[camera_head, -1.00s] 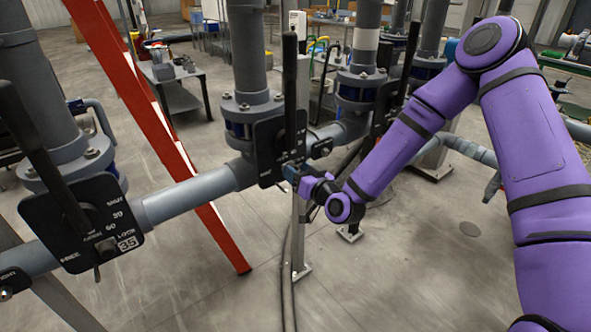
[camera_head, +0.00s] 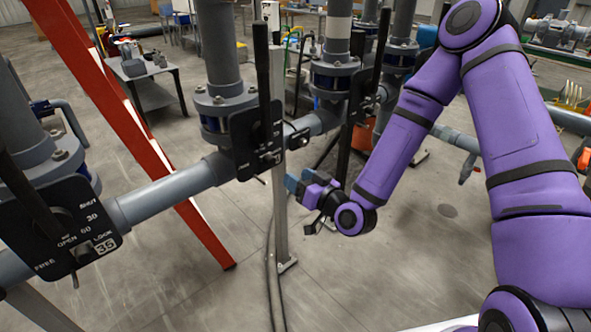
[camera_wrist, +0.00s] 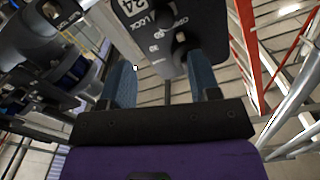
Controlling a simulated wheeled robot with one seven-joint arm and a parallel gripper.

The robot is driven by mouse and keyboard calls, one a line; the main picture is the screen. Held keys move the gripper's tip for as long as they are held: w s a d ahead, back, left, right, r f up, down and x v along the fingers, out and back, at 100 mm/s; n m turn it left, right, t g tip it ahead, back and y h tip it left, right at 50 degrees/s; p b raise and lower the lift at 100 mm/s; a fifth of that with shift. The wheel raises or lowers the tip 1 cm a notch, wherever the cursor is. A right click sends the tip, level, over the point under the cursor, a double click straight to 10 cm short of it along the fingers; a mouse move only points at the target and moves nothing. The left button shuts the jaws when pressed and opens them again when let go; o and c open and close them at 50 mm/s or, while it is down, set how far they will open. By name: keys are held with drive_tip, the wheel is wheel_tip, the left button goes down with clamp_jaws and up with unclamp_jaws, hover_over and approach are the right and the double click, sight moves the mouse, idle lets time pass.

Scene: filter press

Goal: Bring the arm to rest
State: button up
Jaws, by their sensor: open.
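My arm (camera_head: 398,135) is purple and bent, reaching down from the upper right in the head view. My gripper (camera_head: 291,182) has blue fingers and sits just right of and below the middle valve's black plate (camera_head: 243,150). In the wrist view my gripper (camera_wrist: 162,80) shows two blue fingers spread apart with nothing held between them. A black plate marked 24 (camera_wrist: 150,22) lies beyond the fingertips, apart from them as far as I can tell.
A black-plated valve marked 35 (camera_head: 88,228) stands at the left. A grey pipe (camera_head: 170,190) joins the valves. A red sloping beam (camera_head: 130,125) and a metal post (camera_head: 280,200) stand nearby. The floor (camera_head: 400,260) below my forearm is clear.

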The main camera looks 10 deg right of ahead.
drive_tip(key=s+d+r+n+g+h, duration=0.1)
drive_tip(key=s+d+r+g+h, duration=0.2)
drive_tip(key=d+r, duration=0.45)
drive_tip(key=s+d+r+g+h, duration=0.1)
drive_tip(key=d+r+g+h, duration=0.2)
drive_tip(key=d+r+h, duration=0.45)
drive_tip(key=s+d+r+m+g, duration=0.2)
drive_tip(key=s+r, duration=0.5)
drive_tip(key=s, duration=0.4)
drive_tip(key=s+d+r+m+g, duration=0.1)
drive_tip(key=s+d+r+m, duration=0.1)
drive_tip(key=s+r, duration=0.5)
drive_tip(key=shift+s+d+m+g, duration=0.4)
drive_tip(key=shift+s+d, duration=0.3)
drive_tip(key=shift+s, duration=2.1)
drive_tip(key=shift+y, duration=0.25)
